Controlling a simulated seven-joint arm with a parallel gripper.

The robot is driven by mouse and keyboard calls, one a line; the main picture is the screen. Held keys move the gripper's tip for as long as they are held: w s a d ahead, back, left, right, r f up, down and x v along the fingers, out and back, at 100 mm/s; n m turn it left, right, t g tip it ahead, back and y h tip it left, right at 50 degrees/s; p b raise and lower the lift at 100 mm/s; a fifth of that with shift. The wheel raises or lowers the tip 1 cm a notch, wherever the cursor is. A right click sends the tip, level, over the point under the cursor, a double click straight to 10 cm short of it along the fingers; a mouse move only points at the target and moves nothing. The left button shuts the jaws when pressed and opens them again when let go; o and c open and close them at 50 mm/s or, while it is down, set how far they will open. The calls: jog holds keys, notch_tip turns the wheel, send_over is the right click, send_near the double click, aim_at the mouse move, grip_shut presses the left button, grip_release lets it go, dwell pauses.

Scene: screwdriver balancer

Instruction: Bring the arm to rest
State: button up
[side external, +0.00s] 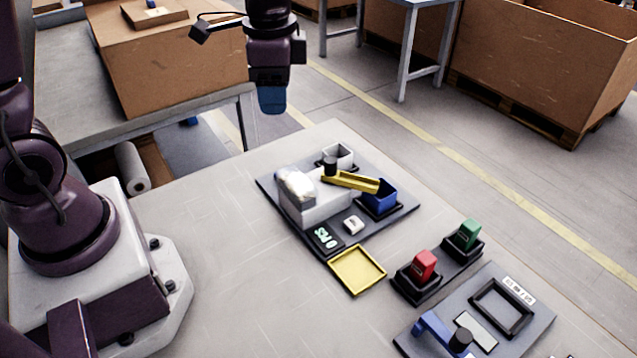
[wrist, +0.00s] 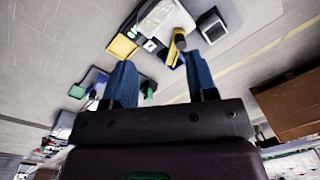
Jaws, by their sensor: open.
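My gripper (side external: 272,98) hangs high above the far end of the table, clear of everything on it. Its two blue fingers show in the wrist view (wrist: 159,62), spread apart with nothing held between them. The balancer board (side external: 330,240) lies on the table below and to the right of my gripper. It carries a white housing (side external: 318,208), a yellow beam (side external: 350,181), a blue bin (side external: 379,195), a white bin (side external: 340,156) and a small green-lit display (side external: 325,237).
A yellow tray (side external: 357,270) lies in front of the board. A red block (side external: 423,265) and a green block (side external: 468,233) stand in black holders. A second board (side external: 530,325) has a blue-handled tool (side external: 436,331). A cardboard box (side external: 165,65) sits on the side table, left of my gripper.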

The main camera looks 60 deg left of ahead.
jog(key=s+r+n+t, duration=0.5)
jog(key=s+r, duration=0.4)
jog(key=s, duration=0.4)
jog(key=shift+d+n+h, duration=0.4)
jog(key=shift+n, duration=0.5)
jog(key=shift+s, duration=0.1)
